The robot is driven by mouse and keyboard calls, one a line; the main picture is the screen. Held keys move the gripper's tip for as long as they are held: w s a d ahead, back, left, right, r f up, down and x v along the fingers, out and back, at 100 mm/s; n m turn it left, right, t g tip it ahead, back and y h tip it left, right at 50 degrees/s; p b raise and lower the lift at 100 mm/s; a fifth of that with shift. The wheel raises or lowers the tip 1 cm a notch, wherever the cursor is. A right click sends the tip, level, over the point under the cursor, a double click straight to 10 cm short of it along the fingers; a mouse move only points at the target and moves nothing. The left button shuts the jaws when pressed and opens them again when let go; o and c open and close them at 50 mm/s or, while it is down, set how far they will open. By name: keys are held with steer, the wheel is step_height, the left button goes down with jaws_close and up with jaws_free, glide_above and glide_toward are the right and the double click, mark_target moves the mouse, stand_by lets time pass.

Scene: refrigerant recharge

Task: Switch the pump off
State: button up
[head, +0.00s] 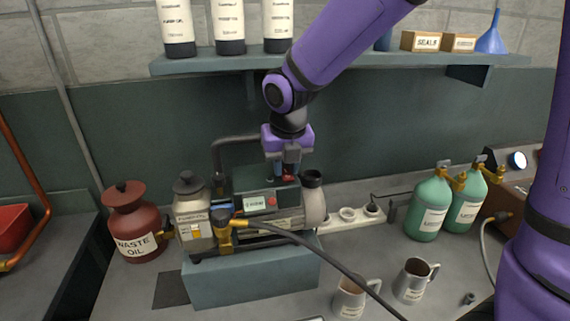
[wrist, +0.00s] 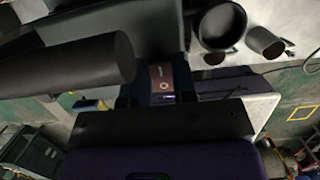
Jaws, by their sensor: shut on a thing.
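The pump (head: 262,208) stands on a blue-grey block, with a dark top box and a pale label on its front. A small red switch (head: 289,178) shows at the right of the pump's top, right under my gripper (head: 284,172). My gripper points down and its jaws are closed on the switch. In the wrist view, a reddish-brown piece with a small pale ring, the switch (wrist: 162,78), sits between the fingertips (wrist: 160,92). The switch's exact position is partly hidden by the fingers.
A dark hose (head: 315,248) runs from the pump's brass valve toward the front right. A red waste oil jug (head: 133,228) stands left, two mugs (head: 350,300) in front, green cylinders (head: 428,205) right. A shelf (head: 350,62) with bottles and boxes hangs behind my arm.

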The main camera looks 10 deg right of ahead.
mark_target(289, 184)
steer(key=shift+s+r+t, duration=0.1)
steer(key=shift+t, duration=0.4)
steer(key=o, duration=0.9)
steer(key=v, duration=1)
steer(key=shift+s+r, duration=0.1)
steer(key=shift+r, duration=0.25)
